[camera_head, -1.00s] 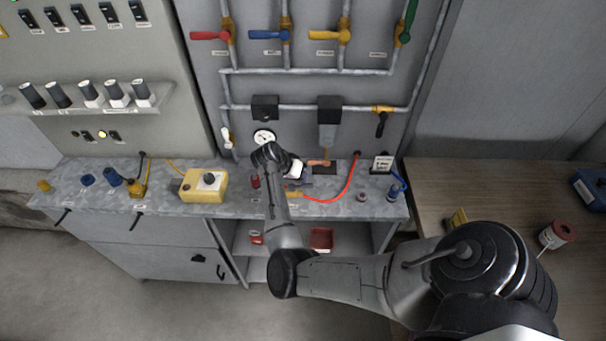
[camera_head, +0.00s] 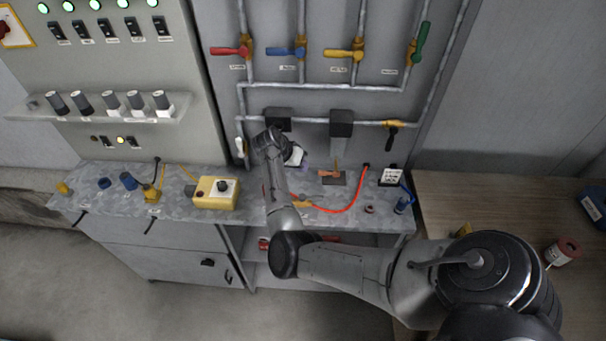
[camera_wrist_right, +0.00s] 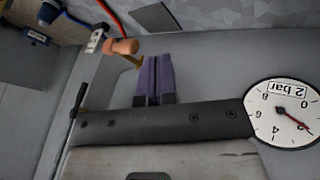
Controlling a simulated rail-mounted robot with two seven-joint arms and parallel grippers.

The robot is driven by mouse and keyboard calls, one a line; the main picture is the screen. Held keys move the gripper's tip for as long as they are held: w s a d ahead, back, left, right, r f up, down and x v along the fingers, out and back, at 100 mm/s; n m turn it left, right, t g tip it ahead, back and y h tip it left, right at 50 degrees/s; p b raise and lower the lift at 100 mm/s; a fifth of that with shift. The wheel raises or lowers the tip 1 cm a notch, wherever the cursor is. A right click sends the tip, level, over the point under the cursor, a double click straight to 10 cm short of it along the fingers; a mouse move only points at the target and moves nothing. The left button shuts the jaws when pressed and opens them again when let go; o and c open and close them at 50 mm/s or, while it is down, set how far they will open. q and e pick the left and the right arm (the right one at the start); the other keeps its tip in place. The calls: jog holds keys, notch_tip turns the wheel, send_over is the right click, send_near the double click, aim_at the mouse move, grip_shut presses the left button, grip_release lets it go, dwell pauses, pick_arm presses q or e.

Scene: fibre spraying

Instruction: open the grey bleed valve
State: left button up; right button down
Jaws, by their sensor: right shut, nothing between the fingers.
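A small valve with a light grey-white handle (camera_head: 240,147) hangs on the left pipe of the panel in the head view. I take it for the grey bleed valve, but no label is readable. My right gripper (camera_head: 304,166) is right of it, in front of the panel and above the bench, apart from it. In the right wrist view its purple fingers (camera_wrist_right: 153,78) are shut together and empty. A round white gauge (camera_wrist_right: 283,113) marked "2 bar" is beside them; my wrist hides it in the head view. My left gripper is not in view.
Red (camera_head: 229,51), blue (camera_head: 285,51), yellow (camera_head: 343,53) and green (camera_head: 422,42) levers line the upper pipes. A black-handled valve (camera_head: 391,137) is at right. The bench holds a yellow box (camera_head: 215,193) and a red hose (camera_head: 350,205). A copper-coloured piece (camera_wrist_right: 122,46) is near my fingers.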

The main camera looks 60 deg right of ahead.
jog(key=shift+w+d+r, duration=0.3)
jog(key=shift+w+r, duration=0.2)
jog(key=shift+r, duration=0.2)
dwell(0.3)
